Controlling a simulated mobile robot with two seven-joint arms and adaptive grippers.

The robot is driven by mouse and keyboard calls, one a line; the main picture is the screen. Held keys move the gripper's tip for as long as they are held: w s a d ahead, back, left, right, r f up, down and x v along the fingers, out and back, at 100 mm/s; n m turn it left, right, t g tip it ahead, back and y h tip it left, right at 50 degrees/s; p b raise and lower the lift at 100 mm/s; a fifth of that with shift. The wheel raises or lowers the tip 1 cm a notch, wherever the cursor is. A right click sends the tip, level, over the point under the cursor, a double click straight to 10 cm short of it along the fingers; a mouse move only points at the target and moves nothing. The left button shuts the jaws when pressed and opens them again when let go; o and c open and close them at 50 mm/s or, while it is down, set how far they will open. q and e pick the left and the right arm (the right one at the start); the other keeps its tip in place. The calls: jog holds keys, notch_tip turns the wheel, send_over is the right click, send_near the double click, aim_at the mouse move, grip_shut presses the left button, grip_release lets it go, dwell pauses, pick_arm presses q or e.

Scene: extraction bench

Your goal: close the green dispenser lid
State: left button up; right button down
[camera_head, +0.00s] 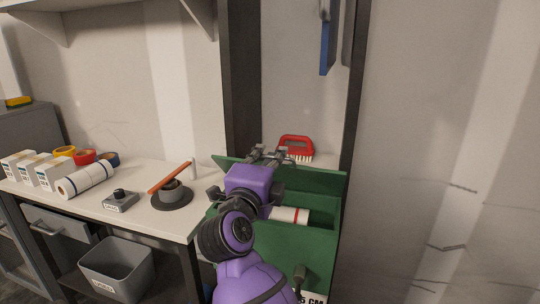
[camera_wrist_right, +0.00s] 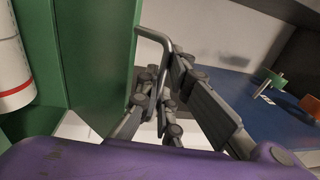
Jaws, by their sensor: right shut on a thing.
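The green dispenser (camera_head: 309,247) stands at the right end of the bench, with a white roll with a red stripe (camera_head: 289,215) inside; the roll also shows in the wrist view (camera_wrist_right: 12,70). Its green lid (camera_head: 318,181) is raised, standing up behind the roll; it fills the upper left of the wrist view (camera_wrist_right: 95,50). My right gripper (camera_head: 268,155) is at the lid's top edge. In the wrist view its fingers (camera_wrist_right: 165,105) are shut on the lid's grey bar handle (camera_wrist_right: 150,34). My purple right arm hides part of the dispenser. My left gripper is not in view.
A red brush (camera_head: 296,147) lies just behind the lid. Dark posts stand on both sides.

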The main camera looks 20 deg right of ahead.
jog(key=s+a+f+t+h+b, duration=0.1)
jog(key=s+f+b, duration=0.1)
jog(key=f+b, duration=0.2)
jog(key=s+a+f+t+h+b, duration=0.1)
jog(key=s+a+f+t+b, duration=0.1)
jog(key=f+b, duration=0.2)
jog(key=s+a+f+t+h+b, duration=0.1)
jog(key=s+f+b, duration=0.1)
jog(key=f+b, duration=0.2)
jog(key=shift+s+a+f, duration=0.1)
jog(key=shift+a+f, duration=0.05)
jog(key=shift+f, duration=0.8)
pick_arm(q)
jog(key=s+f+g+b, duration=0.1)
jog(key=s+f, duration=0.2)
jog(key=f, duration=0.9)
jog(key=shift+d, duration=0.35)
pick_arm(e)
jog(key=shift+f, duration=1.25)
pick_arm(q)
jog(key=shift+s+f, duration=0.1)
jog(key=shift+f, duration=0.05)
pick_arm(e)
jog(key=shift+s+f, duration=0.1)
jog(key=c, duration=1.9)
grip_release()
jog(key=shift+s+a, duration=0.1)
